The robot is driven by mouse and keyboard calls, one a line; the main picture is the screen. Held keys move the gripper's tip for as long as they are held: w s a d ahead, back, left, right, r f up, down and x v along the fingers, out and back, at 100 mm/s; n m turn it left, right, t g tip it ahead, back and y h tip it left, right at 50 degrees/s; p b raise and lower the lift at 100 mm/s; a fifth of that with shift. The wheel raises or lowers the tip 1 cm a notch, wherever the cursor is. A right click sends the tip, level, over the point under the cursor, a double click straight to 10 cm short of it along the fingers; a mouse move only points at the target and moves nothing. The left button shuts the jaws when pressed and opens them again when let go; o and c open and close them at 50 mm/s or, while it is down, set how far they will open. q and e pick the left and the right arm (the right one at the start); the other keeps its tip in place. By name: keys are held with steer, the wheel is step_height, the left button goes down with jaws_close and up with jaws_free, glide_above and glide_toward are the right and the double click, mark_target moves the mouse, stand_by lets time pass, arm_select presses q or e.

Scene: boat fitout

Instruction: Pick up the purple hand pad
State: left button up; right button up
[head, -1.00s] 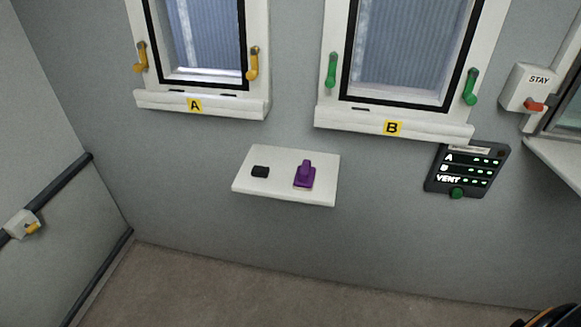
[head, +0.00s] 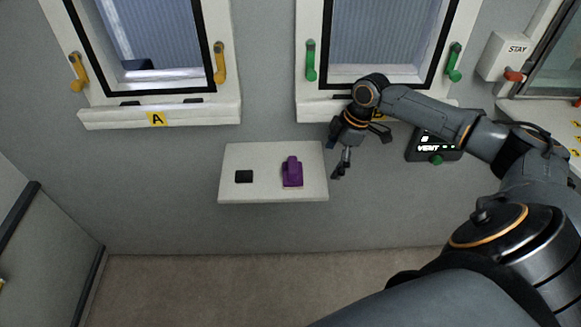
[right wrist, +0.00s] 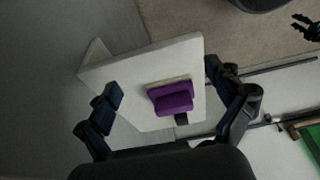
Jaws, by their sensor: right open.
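The purple hand pad (head: 292,172) rests on a white wall shelf (head: 264,191), toward its right side. It has a raised grip on top. In the right wrist view the pad (right wrist: 172,98) lies on the shelf (right wrist: 140,72), between the two fingers but beyond them. My right gripper (head: 352,160) is open and empty, just right of the shelf, apart from the pad. It also shows in the right wrist view (right wrist: 163,85) with both fingers spread wide. My left gripper is not identified in the head view.
A small black block (head: 243,176) sits on the shelf left of the pad. Window A (head: 160,118) with yellow handles and window B (head: 311,60) with green handles are above. A dark panel (head: 432,146) is right of my gripper, partly hidden by my arm. Floor below is clear.

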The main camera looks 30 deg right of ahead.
mark_target(294, 164)
steer(key=w+a, duration=0.1)
steer(key=a, duration=0.1)
steer(key=w+a+p, duration=0.1)
steer(key=a, duration=0.1)
steer(key=shift+w, duration=0.35)
steer(key=w+a, duration=0.1)
steer(key=w+a+p, duration=0.1)
steer(key=a, duration=0.2)
steer(key=shift+w+a+f, duration=0.1)
steer(key=shift+w+a, duration=0.2)
steer(key=shift+w, duration=0.1)
steer(key=shift+f+p, duration=0.4)
steer(key=shift+f, duration=0.1)
steer(key=c, duration=1.3)
